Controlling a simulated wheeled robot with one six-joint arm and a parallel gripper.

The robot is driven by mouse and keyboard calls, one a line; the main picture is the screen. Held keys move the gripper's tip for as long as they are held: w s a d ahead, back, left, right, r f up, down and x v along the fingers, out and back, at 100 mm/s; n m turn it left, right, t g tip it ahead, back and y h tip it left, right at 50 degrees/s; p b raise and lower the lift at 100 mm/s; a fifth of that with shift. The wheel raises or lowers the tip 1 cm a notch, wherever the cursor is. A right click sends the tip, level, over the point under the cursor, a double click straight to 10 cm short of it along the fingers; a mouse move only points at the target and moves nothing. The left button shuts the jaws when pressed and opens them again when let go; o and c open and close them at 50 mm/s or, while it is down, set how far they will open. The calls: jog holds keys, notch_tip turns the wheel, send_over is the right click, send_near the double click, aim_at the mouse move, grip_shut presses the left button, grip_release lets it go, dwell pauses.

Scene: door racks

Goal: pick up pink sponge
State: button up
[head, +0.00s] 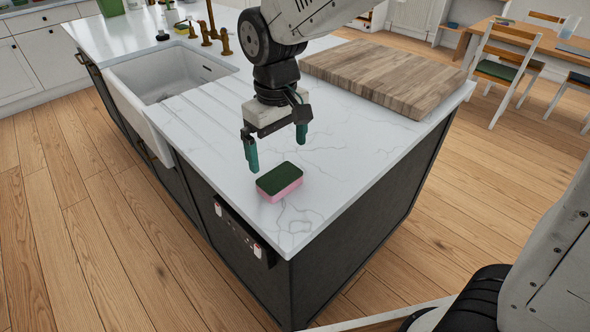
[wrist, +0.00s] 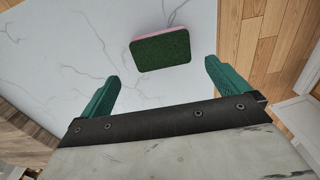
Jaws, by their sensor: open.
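The pink sponge (head: 279,184) lies flat on the white marble counter (head: 330,160), near its front corner. It has a dark green scouring top over a pink body. In the wrist view the sponge (wrist: 160,50) shows its green top, with a pink edge at the far side, just beyond the fingertips. My gripper (head: 276,150) points down above the counter, behind the sponge in the head view. Its teal fingers are spread wide with nothing between them; they also show in the wrist view (wrist: 161,74). The gripper appears apart from the sponge.
A wooden cutting board (head: 385,75) lies on the counter behind and right of my gripper. A white sink (head: 165,75) with brass taps (head: 215,35) is at the left. Another small sponge (head: 184,27) sits beyond the sink. The counter around the pink sponge is clear.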

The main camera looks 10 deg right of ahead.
aim_at(278, 174)
jog(key=f, duration=0.7)
jog(key=shift+w+a+f, duration=0.1)
jog(key=shift+a+f, duration=0.15)
jog(key=shift+f, duration=0.05)
jog(key=c, duration=0.9)
jog(key=shift+r, duration=0.1)
jog(key=shift+r, duration=0.85)
jog(key=shift+s+d+r, duration=0.1)
jog(key=shift+s+r, duration=0.05)
jog(key=shift+r, duration=0.35)
jog(key=shift+s+d+r, duration=0.1)
jog(key=shift+r, duration=0.35)
jog(key=s+d, duration=0.1)
jog(key=s, duration=0.4)
jog(key=s+d+r, duration=0.1)
jog(key=s, duration=0.4)
jog(key=s+d, duration=0.2)
jog(key=s, duration=0.3)
jog(key=shift+r, duration=0.15)
